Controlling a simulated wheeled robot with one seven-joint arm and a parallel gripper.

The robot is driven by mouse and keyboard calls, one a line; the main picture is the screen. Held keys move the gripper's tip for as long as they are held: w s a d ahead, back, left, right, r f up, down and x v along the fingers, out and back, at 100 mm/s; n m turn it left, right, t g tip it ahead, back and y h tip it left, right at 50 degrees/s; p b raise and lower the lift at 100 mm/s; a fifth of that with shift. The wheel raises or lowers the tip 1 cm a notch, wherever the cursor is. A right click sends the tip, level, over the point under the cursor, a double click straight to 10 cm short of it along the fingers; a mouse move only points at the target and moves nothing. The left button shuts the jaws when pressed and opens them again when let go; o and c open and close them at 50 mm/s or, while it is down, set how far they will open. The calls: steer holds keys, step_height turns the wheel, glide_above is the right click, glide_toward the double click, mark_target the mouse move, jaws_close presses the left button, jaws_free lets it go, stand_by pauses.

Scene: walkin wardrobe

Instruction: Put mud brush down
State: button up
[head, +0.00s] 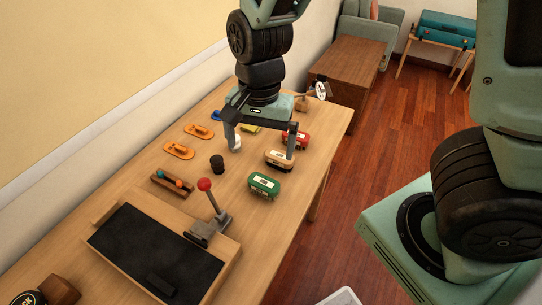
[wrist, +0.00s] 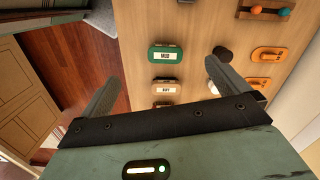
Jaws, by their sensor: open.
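The mud brush (head: 263,185), a green block with a pale label, rests on the wooden table. In the wrist view its label on the green brush (wrist: 165,54) reads MUD. My gripper (head: 262,146) is open and empty over the table, farther back than the mud brush and apart from it. In the wrist view the open fingers (wrist: 166,75) point down, with the mud brush beyond them. A tan brush labelled BUFF (wrist: 165,86) lies beside the mud brush; in the head view this tan brush (head: 279,160) is near my right finger.
A red brush (head: 296,139) lies behind the tan one. Left are a dark cup (head: 217,164), orange pieces (head: 179,150) and a small rack (head: 172,185). A red-knobbed lever (head: 208,210) stands beside a black-topped tray (head: 150,250). The table's right edge is close to the brushes.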

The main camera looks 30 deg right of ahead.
steer(key=s+a+r+n, duration=0.2)
steer(key=s+r+n, duration=0.1)
steer(key=s+n, duration=0.4)
steer(key=s+a+r+n, duration=0.2)
steer(key=s+r+n, duration=0.1)
steer(key=s+n, duration=0.4)
steer(key=shift+n, duration=1.2)
